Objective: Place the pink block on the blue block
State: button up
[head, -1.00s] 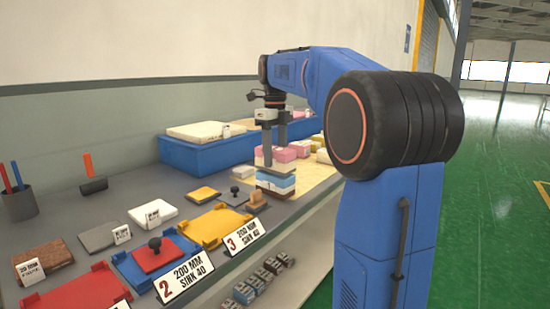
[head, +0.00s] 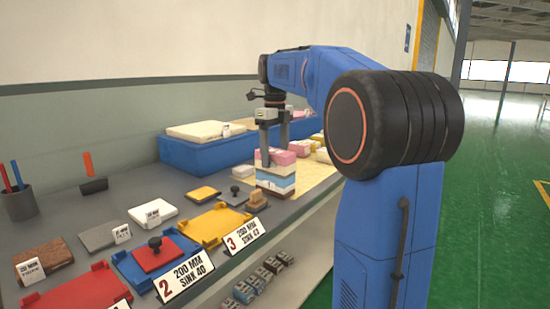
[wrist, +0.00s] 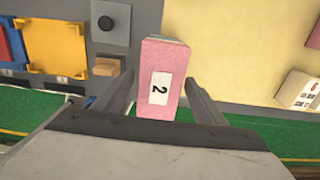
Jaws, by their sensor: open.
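The pink block (head: 281,159) has a cream lower layer and sits on top of the blue block (head: 276,182) in a stack on the table. In the wrist view its pink top (wrist: 172,65) carries a white label with a 2. My gripper (head: 274,154) is over the stack, with its fingers down on either side of the pink block. In the wrist view a gap shows between the block and each finger, so my gripper (wrist: 160,80) is open. The blue block is mostly hidden from the wrist view.
More pink and cream blocks (head: 314,142) stand behind the stack on a yellow mat. A blue bin (head: 195,153) lies at the back left. A yellow tray (head: 218,226) and sign 3 (head: 245,237) are left of the stack, near the table edge.

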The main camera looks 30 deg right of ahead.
aim_at(275, 151)
notch_tip(275, 151, up, 11)
dwell(0.4)
jog(key=shift+s, duration=0.1)
dwell(0.4)
